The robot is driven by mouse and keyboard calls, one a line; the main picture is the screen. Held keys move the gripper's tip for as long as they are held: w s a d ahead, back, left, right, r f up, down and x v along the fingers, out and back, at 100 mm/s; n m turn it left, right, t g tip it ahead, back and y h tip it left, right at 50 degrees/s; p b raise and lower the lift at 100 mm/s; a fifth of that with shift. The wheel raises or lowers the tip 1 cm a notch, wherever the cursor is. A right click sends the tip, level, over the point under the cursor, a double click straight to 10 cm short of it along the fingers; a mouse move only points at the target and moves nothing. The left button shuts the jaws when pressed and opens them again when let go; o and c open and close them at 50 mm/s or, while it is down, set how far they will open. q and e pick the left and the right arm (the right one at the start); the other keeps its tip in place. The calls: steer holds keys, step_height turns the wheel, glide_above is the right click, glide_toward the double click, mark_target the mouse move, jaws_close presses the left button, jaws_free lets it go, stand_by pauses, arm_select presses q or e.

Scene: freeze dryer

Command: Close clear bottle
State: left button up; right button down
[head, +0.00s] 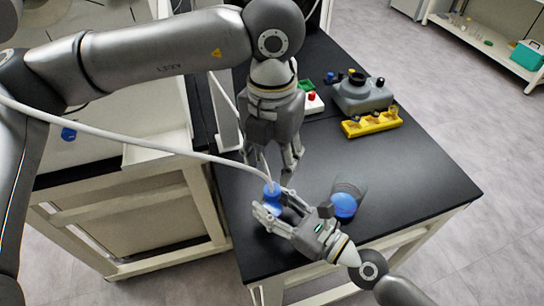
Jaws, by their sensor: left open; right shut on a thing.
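My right gripper (272,210) comes in from the lower right, low over the front of the black table. It is shut on a small blue bottle (271,191), which looks upright with a darker blue upper part; the fingers hide part of it. My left gripper (277,165) hangs from above, just behind and above that bottle, fingers pointing down, open and empty.
The black table (415,165) is clear on its right side. At the back stand a grey device (362,93), a yellow rack (371,123) with several vials, and a small box with a red knob (312,103). A white cable crosses the view.

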mark_target(272, 189)
arm_select(q)
steer(key=shift+f, duration=4)
steer(key=shift+c, duration=0.2)
jaws_close()
steer(key=m, duration=1.2)
steer(key=shift+o, duration=0.7)
jaws_free()
